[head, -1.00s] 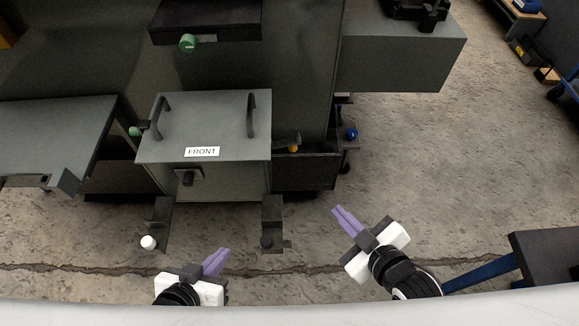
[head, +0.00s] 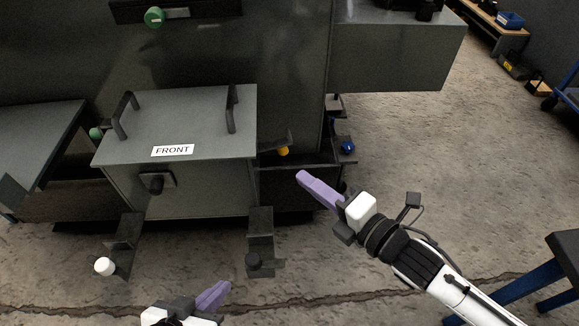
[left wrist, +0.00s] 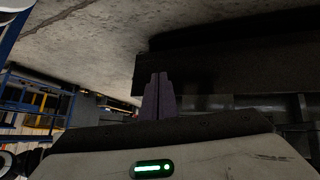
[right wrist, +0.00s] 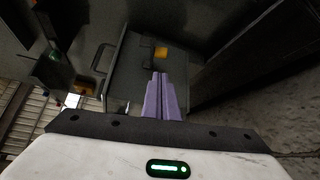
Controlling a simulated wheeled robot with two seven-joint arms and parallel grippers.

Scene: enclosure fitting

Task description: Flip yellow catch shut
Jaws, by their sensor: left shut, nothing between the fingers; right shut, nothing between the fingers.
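The yellow catch (head: 284,150) is a small yellow knob on a dark lever at the right side of the grey box marked FRONT (head: 215,135). It also shows as a yellow block (right wrist: 161,53) in the right wrist view, ahead of the fingertips. My right gripper (head: 301,176) is shut and empty, a little below and right of the catch, apart from it. Its purple fingers (right wrist: 160,95) lie together. My left gripper (head: 226,287) is shut and empty, low in front of the box, well away from the catch; its fingers (left wrist: 159,95) are together in the left wrist view.
A green knob (head: 96,133) sits at the box's left side and another (head: 154,17) above. A blue knob (head: 347,146) is right of the catch. Brackets with a white knob (head: 104,266) and a black knob (head: 253,260) stick out in front.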

